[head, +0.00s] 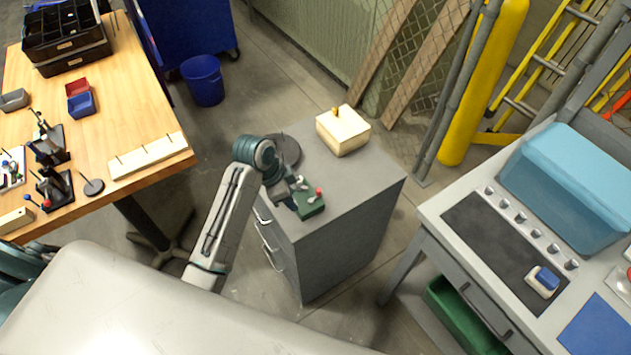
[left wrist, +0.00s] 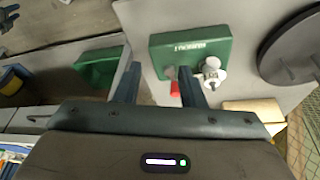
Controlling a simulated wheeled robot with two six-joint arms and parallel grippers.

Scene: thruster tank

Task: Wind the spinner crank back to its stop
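The spinner is a green block (head: 313,211) on top of a grey cabinet, near its front left edge. Its crank has a red knob (head: 319,191) and a silver hub. In the left wrist view the block (left wrist: 190,50), the hub (left wrist: 211,75) and the red knob (left wrist: 175,89) show at the upper middle. My left gripper (head: 297,189) is right at the block; in the left wrist view its fingers (left wrist: 158,75) are apart. The red knob shows between them, close to the right finger; I cannot tell whether they touch. My right gripper is not in view.
A dark round disc (head: 285,151) lies on the cabinet behind my left gripper. A cream box (head: 343,130) with a peg stands at the cabinet's back. The cabinet top (head: 360,180) is clear to the right. A wooden table (head: 125,95) stands left, a grey bench (head: 435,210) right.

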